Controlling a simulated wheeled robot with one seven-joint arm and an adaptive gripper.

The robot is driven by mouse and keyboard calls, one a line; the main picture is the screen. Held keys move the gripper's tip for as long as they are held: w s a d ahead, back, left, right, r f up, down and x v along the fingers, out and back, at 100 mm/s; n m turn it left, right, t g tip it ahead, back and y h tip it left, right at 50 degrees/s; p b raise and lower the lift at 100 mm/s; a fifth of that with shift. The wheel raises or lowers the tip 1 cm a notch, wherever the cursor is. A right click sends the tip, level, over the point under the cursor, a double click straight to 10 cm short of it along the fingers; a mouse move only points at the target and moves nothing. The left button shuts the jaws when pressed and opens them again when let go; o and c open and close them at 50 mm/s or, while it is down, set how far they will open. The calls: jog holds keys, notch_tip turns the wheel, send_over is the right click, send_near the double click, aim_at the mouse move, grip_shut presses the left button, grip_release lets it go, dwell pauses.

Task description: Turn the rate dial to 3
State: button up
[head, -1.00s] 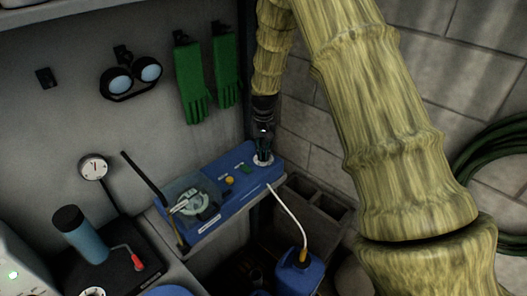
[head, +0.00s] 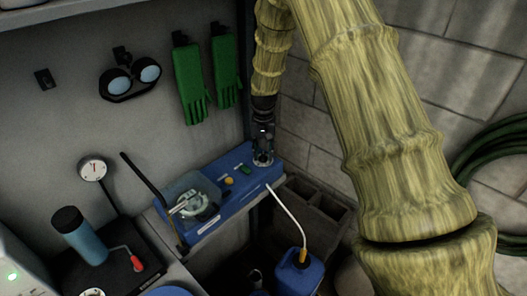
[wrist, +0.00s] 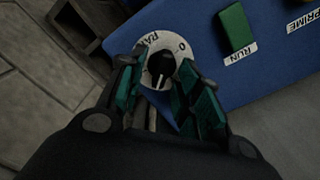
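The rate dial (wrist: 159,79) is a black knob on a round white face, on top of a blue pump unit. A "0" and part of the word "RATE" show on the face; the other marks are hidden, and I cannot read the exact setting. In the wrist view my gripper (wrist: 164,64) is open, its green-padded fingers on either side of the knob and apart from it. In the head view my gripper (head: 263,148) points down over the right end of the blue unit (head: 232,202), covering most of the dial.
A green RUN button (wrist: 235,27) sits beside the dial, and a yellow button (head: 229,181) is farther left. A clear-covered pump head (head: 192,201) is at the unit's left end. A white tube (head: 289,212) runs to a blue jug (head: 299,272). A block wall stands behind right.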

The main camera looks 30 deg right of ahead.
aim_at(264, 154)
notch_tip(264, 154, up, 12)
dwell(0.6)
dwell(0.4)
